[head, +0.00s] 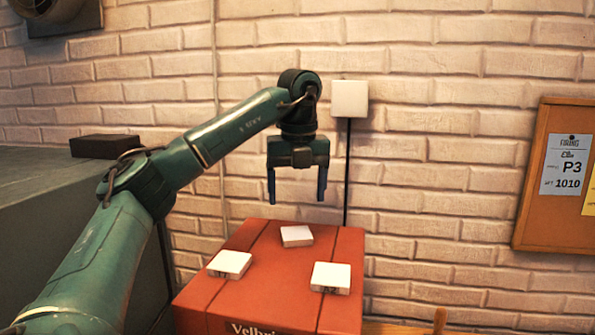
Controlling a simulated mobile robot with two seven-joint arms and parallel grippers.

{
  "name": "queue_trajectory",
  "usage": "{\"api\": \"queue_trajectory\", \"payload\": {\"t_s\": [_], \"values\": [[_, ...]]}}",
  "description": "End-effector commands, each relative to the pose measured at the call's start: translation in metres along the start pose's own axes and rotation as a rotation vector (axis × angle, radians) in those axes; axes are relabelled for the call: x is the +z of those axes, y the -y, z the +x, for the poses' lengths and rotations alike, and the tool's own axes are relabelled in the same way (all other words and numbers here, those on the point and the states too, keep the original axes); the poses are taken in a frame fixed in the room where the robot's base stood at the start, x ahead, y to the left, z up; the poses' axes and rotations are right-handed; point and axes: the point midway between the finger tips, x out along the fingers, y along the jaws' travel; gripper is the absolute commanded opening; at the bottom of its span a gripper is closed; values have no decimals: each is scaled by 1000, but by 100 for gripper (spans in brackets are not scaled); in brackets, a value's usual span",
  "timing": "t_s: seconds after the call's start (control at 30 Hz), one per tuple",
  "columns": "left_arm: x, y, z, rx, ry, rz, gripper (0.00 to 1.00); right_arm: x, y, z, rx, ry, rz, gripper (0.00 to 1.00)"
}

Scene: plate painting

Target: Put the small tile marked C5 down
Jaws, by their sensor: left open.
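My left gripper (297,196) hangs fingers down above the back part of a red box (274,295). It is open, with nothing between its fingers. Three small white tiles lie flat on the box top: a back tile (296,235) below the gripper and apart from it, a left tile (230,263), and a right tile (331,275). The left and right tiles have dark marks on their front edges, too small to read surely. I cannot tell which tile is marked C5. My right gripper is not in view.
A white brick wall stands close behind the box, with a white wall box (349,99) and its dark cable. A dark block (104,146) lies on a grey surface (40,190) at left. A corkboard (544,225) hangs at right. Bare box top shows between the tiles.

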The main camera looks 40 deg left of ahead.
Motion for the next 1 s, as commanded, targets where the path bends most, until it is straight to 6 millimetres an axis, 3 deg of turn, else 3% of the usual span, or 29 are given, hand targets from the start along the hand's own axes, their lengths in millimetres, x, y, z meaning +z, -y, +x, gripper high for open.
{"api": "queue_trajectory", "payload": {"t_s": [0.1,0.4,1.0], "values": [[0,0,-20,-3,5,-1,76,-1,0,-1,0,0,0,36],[0,0,-40,-1,1,0,76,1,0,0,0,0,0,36],[0,0,-41,0,0,1,76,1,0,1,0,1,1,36]]}}
